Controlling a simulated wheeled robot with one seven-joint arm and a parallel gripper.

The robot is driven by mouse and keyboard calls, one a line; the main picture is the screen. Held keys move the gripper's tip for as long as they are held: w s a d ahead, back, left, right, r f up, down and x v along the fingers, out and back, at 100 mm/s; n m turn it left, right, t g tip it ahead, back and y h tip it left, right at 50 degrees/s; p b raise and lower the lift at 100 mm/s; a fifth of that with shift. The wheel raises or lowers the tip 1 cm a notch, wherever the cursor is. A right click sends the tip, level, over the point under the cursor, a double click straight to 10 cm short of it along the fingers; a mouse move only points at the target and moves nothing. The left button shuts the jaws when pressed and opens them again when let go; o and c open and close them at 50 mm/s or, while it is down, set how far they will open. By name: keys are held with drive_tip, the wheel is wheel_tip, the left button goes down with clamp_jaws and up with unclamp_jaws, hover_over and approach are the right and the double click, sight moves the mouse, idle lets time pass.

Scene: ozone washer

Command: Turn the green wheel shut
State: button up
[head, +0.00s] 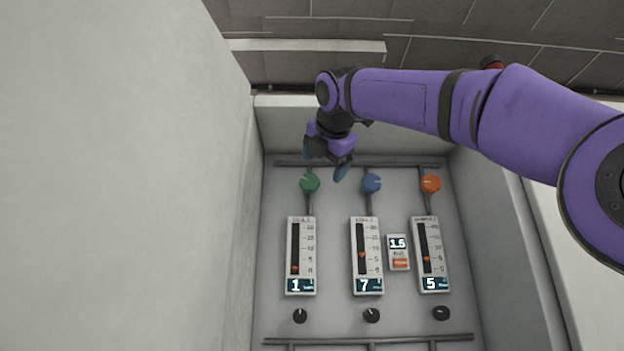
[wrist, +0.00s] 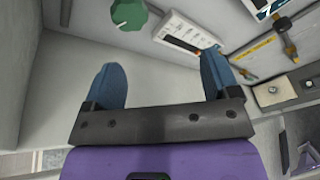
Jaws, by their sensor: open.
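The green wheel (head: 310,183) sits at the top of the left gauge column on the grey panel. It also shows in the wrist view (wrist: 130,14), at the top edge and partly cut off, with a white mark on its face. My gripper (head: 325,164) is open and empty, with blue fingertips. In the head view it is just above and right of the green wheel. In the wrist view the green wheel lies beyond the fingertips (wrist: 160,68), apart from them. The left gauge (head: 301,255) below the wheel has its orange marker near the bottom and a display reading 1.
A blue wheel (head: 371,183) and an orange wheel (head: 430,184) stand to the right, above gauges reading 7 and 5. A small box (head: 398,252) shows 1.6. Black knobs (head: 371,315) line the bottom. A pale wall (head: 230,220) closes the left side.

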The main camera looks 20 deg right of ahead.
sight(310, 183)
wheel_tip(310, 183, down, 4)
drive_tip(key=w+a+m+t+h, duration=0.15)
drive_tip(key=m+t, duration=0.25)
drive_tip(key=m, duration=1)
drive_tip(key=w+a+m+t+h, duration=0.1)
drive_tip(key=m+t+h, duration=0.2)
drive_tip(key=m, duration=1.1)
drive_tip(key=x, duration=1.1)
drive_tip(key=shift+w+a, duration=0.1)
drive_tip(key=shift+a, duration=0.05)
drive_tip(key=c, duration=0.9)
